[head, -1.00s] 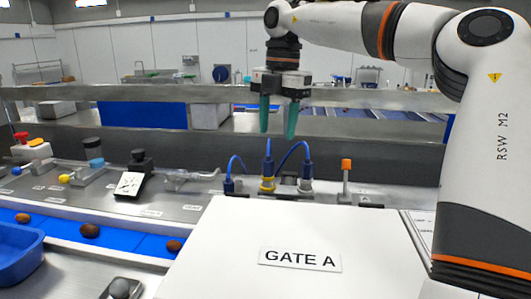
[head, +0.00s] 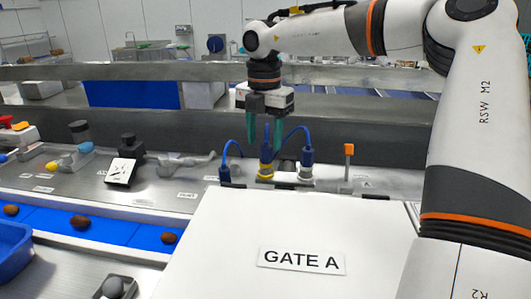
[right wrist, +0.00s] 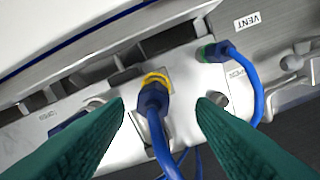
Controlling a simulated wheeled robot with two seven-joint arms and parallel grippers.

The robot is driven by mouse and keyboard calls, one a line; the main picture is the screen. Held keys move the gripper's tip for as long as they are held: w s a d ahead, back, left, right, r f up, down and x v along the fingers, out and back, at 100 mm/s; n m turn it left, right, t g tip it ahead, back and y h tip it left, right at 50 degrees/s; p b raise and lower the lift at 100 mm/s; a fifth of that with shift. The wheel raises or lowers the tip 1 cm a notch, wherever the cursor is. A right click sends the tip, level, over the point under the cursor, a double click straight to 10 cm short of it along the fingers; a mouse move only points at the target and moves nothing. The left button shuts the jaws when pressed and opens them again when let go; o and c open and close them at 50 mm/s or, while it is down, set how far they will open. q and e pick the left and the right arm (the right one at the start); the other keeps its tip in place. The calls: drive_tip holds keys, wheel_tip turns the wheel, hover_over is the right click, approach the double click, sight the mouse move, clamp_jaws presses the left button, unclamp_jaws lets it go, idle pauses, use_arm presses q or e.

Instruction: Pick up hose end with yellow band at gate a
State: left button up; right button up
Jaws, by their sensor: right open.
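The blue hose end with the yellow band (head: 266,168) stands upright in the middle of three hose ends, behind the Gate A box. In the right wrist view its blue connector (right wrist: 153,98) and yellow band (right wrist: 155,79) show between my fingers. My right gripper (head: 264,146) is open, its green fingers pointing down over this hose end. In the right wrist view the fingertips (right wrist: 161,103) are on either side of the connector, with gaps to both sides. My left gripper is out of view.
A blue hose end (head: 225,170) stands to the left and another (head: 306,160) to the right. An orange-topped post (head: 348,160) stands farther right. The white Gate A box (head: 300,225) fills the front. A metal rail (head: 380,100) runs behind.

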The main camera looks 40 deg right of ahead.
sight(268, 146)
drive_tip(key=f, duration=0.1)
drive_tip(key=f+p, duration=0.1)
drive_tip(key=f, duration=0.1)
drive_tip(key=shift+s+d+f, duration=0.1)
drive_tip(key=shift+s+d, duration=0.05)
drive_tip(key=shift+s, duration=0.2)
drive_tip(key=shift+w+f, duration=0.1)
drive_tip(key=shift+f, duration=0.2)
clamp_jaws()
